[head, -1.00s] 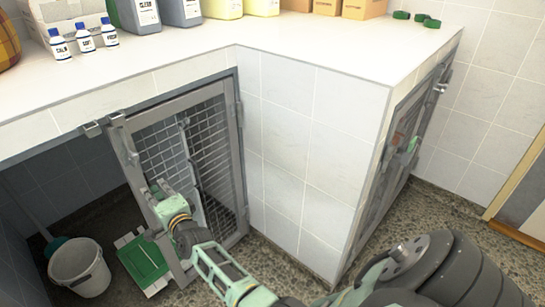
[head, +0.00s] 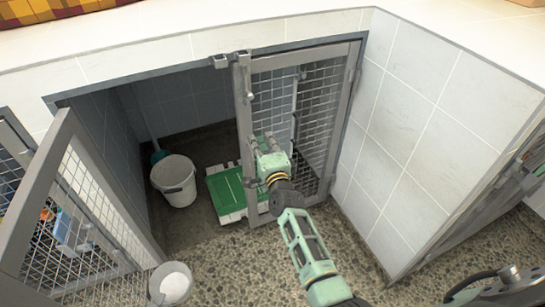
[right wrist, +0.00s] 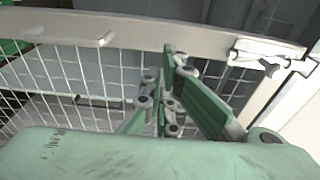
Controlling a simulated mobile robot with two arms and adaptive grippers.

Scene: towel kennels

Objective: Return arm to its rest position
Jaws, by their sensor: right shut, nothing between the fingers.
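My right gripper (head: 262,143) is green and sits in front of the mesh kennel door (head: 246,110), near the door's left frame bar. In the right wrist view its fingers (right wrist: 168,55) are together and hold nothing, close to the door's frame bar (right wrist: 130,28) and wire mesh. I cannot tell whether the fingers touch the door. My right arm reaches up from the bottom of the head view. My left gripper is not in view.
A second mesh door (head: 68,150) stands swung out at the left. A white bucket (head: 175,181) and a green-and-white tray (head: 227,188) are on the kennel floor. A white container (head: 171,283) stands at the lower left. Pebbled floor (head: 235,262) is clear in front.

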